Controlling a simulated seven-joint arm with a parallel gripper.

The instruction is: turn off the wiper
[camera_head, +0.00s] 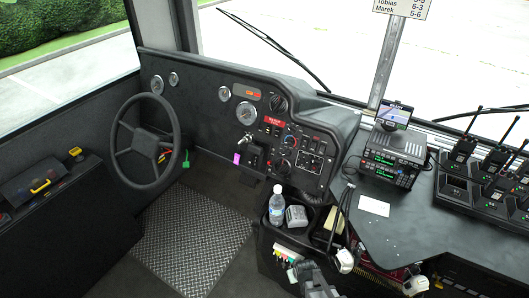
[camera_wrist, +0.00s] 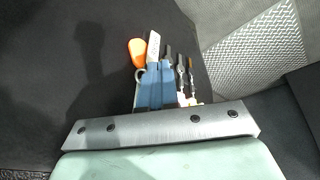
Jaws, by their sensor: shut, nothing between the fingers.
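The dashboard panel (camera_head: 262,140) in the head view carries gauges, switches and rotary knobs. Its labels are too small to read, so I cannot tell which control is the wiper's. A large black knob (camera_head: 279,104) is at its upper right, and smaller knobs (camera_head: 286,165) sit lower down. A wiper arm (camera_head: 275,48) lies slanted across the windscreen. My gripper (camera_head: 308,270) is at the bottom edge of the head view, shut and empty, low and well apart from the panel. The wrist view shows no dashboard control.
The steering wheel (camera_head: 147,141) is left of the panel. A bottle (camera_head: 277,205) and a can-like object (camera_head: 297,217) stand below it. A radio (camera_head: 390,165) and several handsets (camera_head: 463,148) occupy the right console. Treadplate floor (camera_wrist: 250,55) shows in the wrist view.

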